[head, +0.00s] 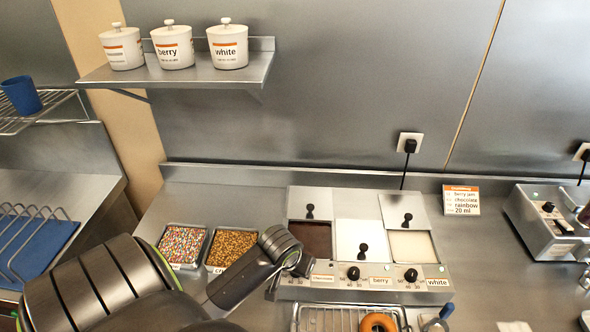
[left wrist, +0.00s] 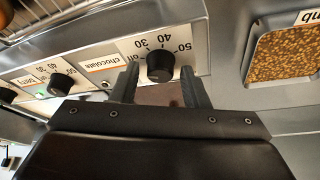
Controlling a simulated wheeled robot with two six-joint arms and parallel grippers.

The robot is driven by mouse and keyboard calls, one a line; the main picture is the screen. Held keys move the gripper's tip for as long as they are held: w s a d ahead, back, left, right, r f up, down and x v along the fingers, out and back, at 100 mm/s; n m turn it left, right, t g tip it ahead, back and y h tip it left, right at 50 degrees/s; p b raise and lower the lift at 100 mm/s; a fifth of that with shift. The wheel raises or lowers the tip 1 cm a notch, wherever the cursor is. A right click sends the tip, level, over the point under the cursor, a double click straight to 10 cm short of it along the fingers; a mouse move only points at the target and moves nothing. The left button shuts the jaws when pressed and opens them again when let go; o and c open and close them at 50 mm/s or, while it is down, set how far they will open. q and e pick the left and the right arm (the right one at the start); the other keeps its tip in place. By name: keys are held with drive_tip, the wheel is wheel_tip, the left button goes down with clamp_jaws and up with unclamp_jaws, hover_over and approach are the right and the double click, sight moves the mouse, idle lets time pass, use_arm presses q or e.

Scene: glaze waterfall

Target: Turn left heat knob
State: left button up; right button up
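The glaze warmer (head: 450,292) stands on the counter with a row of black knobs along its front panel. The left heat knob (left wrist: 160,66), beside the "chocolate" label, shows in the left wrist view with an "off 30 40 50" scale upside down. My left gripper (left wrist: 158,88) is open, its two fingers on either side of this knob, with a visible gap on each side. In the head view my left arm hides the left knob. I cannot tell where its pointer sits. The middle knob (head: 353,273) and right knob (head: 411,275) are in plain view. My right gripper is not in view.
Trays of sprinkles (head: 182,243) and crumbs (head: 232,248) lie left of the warmer. A wire rack (head: 318,318) with a donut (head: 378,323) is in front. A recipe card (head: 461,200) stands at the back right. Three jars (head: 173,48) stand on a shelf.

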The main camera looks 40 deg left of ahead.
use_arm(q)
drive_tip(key=shift+o, duration=0.7)
